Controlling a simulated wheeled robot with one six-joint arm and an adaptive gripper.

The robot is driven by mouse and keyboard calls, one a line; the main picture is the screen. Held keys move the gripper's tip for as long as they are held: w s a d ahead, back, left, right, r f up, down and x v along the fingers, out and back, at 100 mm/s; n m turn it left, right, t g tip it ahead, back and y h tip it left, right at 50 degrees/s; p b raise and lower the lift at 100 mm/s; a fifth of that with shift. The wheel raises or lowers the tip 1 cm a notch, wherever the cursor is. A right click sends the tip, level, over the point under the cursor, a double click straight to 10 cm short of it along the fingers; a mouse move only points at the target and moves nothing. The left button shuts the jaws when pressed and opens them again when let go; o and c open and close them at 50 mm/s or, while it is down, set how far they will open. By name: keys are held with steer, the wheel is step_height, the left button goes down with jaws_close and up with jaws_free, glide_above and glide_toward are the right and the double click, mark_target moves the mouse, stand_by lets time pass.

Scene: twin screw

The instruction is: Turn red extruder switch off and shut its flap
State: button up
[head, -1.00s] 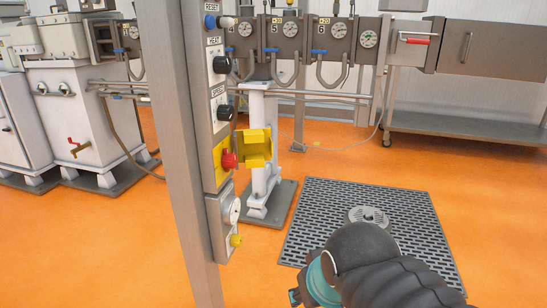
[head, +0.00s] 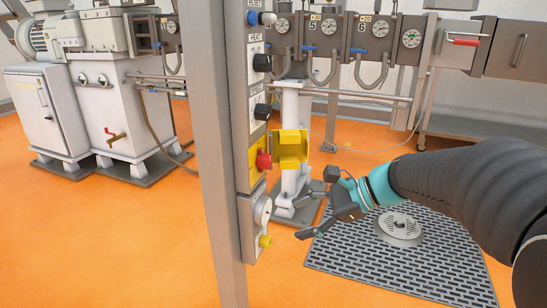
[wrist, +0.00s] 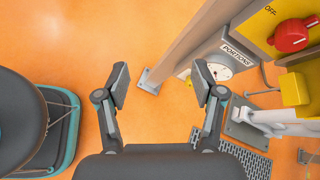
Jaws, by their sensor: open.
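The red switch (head: 263,161) sits on a yellow plate on the side of the grey control post. In the wrist view the red switch (wrist: 291,35) is at the upper right, near an "OFF" label on its yellow plate. Its yellow flap (head: 291,150) stands open, out to the right of the switch in the head view. Part of the flap (wrist: 294,90) also shows in the wrist view. My gripper (head: 303,214) is open and empty, below and to the right of the switch, apart from it.
The grey post (head: 217,150) carries black HEAT and SPEED knobs above the switch. A round dial (head: 262,210) and a yellow knob (head: 265,241) are below. A floor grate (head: 390,262) lies under my arm. A white pedestal (head: 292,120) stands behind the flap.

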steer(key=w+d+r+m+t+y, duration=0.1)
steer(key=w+m+y, duration=0.25)
steer(key=w, duration=0.35)
steer(key=m+t+y, duration=0.3)
steer(key=m, duration=0.3)
glide_toward(270, 161)
steer(key=shift+n+h, duration=0.25)
steer(key=x, duration=1)
steer(key=shift+a+r+p, duration=0.15)
steer(key=shift+r+p, duration=0.05)
steer(key=shift+p, duration=0.2)
steer(key=c, duration=1.1)
